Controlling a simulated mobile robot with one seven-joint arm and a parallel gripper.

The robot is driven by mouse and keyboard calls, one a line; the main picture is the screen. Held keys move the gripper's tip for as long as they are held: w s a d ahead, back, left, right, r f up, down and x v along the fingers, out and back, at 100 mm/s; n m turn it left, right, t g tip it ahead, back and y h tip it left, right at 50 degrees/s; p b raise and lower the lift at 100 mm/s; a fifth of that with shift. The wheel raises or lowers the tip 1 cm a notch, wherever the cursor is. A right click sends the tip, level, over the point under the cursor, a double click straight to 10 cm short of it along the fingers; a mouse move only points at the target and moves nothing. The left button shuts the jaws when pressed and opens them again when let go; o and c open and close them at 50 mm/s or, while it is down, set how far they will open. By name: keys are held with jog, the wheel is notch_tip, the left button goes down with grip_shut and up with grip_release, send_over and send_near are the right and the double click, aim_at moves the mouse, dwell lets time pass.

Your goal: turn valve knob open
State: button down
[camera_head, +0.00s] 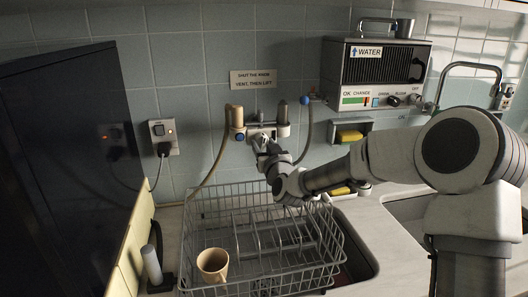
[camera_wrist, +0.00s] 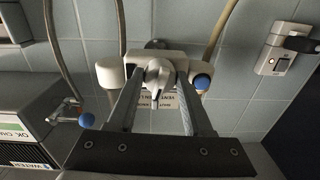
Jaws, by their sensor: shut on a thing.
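The valve body (camera_head: 282,131) is a white wall fitting below a small sign, with a tan cylinder and a dark cylinder on it. In the wrist view, which is upside down, the grey valve knob (camera_wrist: 158,73) has a pointed lever and sits at the middle of the white body (camera_wrist: 134,62). My gripper (camera_head: 264,143) is at the front of the fitting and mostly hides the knob in the head view. In the wrist view my gripper (camera_wrist: 159,80) has one finger on each side of the knob and is shut on it.
Hoses run from the fitting, with a blue knob (camera_head: 240,137) at its left. A wire dish rack (camera_head: 205,215) with a tan cup (camera_head: 213,264) stands below. A water unit (camera_head: 368,70) is at right, a power outlet (camera_head: 163,137) and dark panel (camera_head: 60,170) at left.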

jog(key=m+b, duration=0.4)
jog(key=shift+f+m, duration=0.2)
jog(key=shift+m, duration=0.1)
jog(key=m+b, duration=0.3)
jog(key=shift+a+m, duration=0.15)
jog(key=shift+m, duration=0.25)
jog(key=m+b, duration=0.3)
jog(key=shift+s+m, duration=0.1)
jog(key=shift+m, duration=0.2)
jog(key=shift+r+m+h+b, duration=0.15)
jog(key=shift+m+b, duration=0.6)
jog(key=shift+m, duration=0.15)
jog(key=shift+r+m+h+b, duration=0.1)
jog(key=shift+m+h+b, duration=0.05)
jog(key=shift+m+b, duration=0.7)
jog(key=shift+m, duration=0.25)
jog(key=shift+c, duration=1.6)
grip_release()
